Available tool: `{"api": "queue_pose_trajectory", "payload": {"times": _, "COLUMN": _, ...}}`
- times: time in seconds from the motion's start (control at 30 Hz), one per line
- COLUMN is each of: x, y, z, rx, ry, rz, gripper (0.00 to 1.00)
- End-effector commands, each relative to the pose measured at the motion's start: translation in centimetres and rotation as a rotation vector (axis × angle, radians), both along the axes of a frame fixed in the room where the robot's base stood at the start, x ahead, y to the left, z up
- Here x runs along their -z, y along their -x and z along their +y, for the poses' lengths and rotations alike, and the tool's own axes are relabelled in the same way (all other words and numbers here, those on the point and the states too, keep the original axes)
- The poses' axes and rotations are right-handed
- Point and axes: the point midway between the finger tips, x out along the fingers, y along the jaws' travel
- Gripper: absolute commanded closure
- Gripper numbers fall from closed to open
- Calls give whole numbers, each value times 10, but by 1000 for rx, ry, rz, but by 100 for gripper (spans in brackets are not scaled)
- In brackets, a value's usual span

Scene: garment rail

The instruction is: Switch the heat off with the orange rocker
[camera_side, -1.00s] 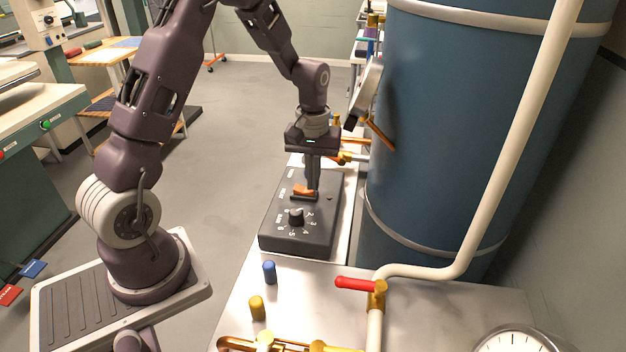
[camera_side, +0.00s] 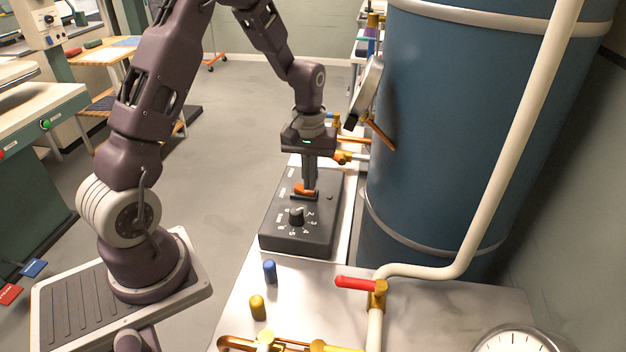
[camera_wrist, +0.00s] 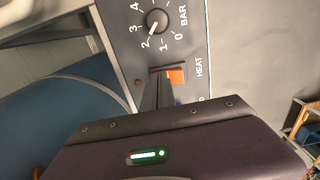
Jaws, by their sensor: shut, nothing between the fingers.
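The orange rocker (camera_side: 305,189) sits on the black control box (camera_side: 283,239), beyond the numbered dial (camera_side: 296,215). My gripper (camera_side: 308,187) points down over the rocker, its fingers shut and empty. In the wrist view the orange rocker (camera_wrist: 176,76) shows beside the HEAT label, and the fingertips of my gripper (camera_wrist: 158,80) are at its left end, partly hiding its housing. I cannot tell for sure whether they touch it. The dial (camera_wrist: 157,21) with its BAR scale is above it in that view.
A big blue tank (camera_side: 450,130) stands right of the box, with a white pipe (camera_side: 520,140) and a red-handled valve (camera_side: 355,283). A blue cap (camera_side: 270,271) and a yellow cap (camera_side: 257,307) stand on the metal table in front.

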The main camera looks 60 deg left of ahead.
Motion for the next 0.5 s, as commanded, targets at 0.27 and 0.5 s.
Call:
{"api": "queue_pose_trajectory", "payload": {"times": 0.27, "x": -2, "y": 3, "z": 3, "rx": 0, "ry": 1, "rz": 1, "gripper": 100}}
{"api": "queue_pose_trajectory", "payload": {"times": 0.5, "x": -15, "y": 1, "z": 2, "rx": 0, "ry": -2, "rz": -4, "gripper": 100}}
